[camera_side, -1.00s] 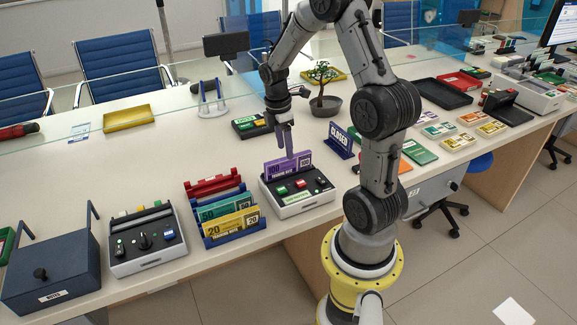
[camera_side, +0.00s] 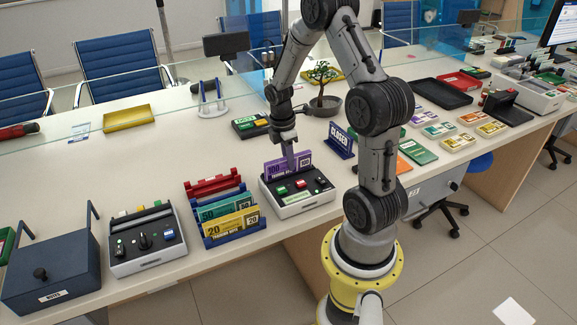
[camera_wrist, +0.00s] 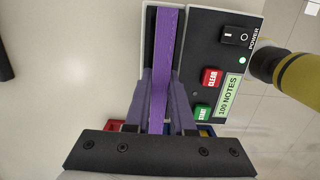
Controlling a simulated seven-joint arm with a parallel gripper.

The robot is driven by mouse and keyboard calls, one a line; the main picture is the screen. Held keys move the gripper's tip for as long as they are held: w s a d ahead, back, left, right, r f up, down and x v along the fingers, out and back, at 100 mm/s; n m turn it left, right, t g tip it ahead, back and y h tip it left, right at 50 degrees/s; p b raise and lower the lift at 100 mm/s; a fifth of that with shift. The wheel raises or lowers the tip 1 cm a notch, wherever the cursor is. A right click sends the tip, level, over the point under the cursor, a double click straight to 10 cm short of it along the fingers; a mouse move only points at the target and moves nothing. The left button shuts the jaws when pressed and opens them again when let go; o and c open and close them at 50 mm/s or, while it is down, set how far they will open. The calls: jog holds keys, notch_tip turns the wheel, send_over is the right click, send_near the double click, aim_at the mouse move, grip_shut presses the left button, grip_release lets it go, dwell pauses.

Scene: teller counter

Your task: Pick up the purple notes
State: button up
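The purple notes (camera_side: 276,167) stand upright in the back slot of a grey-white note counter (camera_side: 305,204). In the wrist view the purple notes (camera_wrist: 167,50) show edge-on as a narrow strip. My gripper (camera_side: 290,165) points down at the notes' top edge near their middle. In the wrist view the fingers of my gripper (camera_wrist: 163,95) straddle the strip, one on each side, with only a small gap. I see no clear grip on the notes. The lower part of the notes is hidden in the slot.
A rack (camera_side: 236,236) with green and yellow notes stands left of the counter. A CLOSED sign (camera_side: 341,139) and a potted bonsai (camera_side: 325,104) stand behind, to the right. A glass screen runs along the back. The counter top at back left is mostly clear.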

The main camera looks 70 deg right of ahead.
grip_shut()
jog(key=shift+r, duration=0.1)
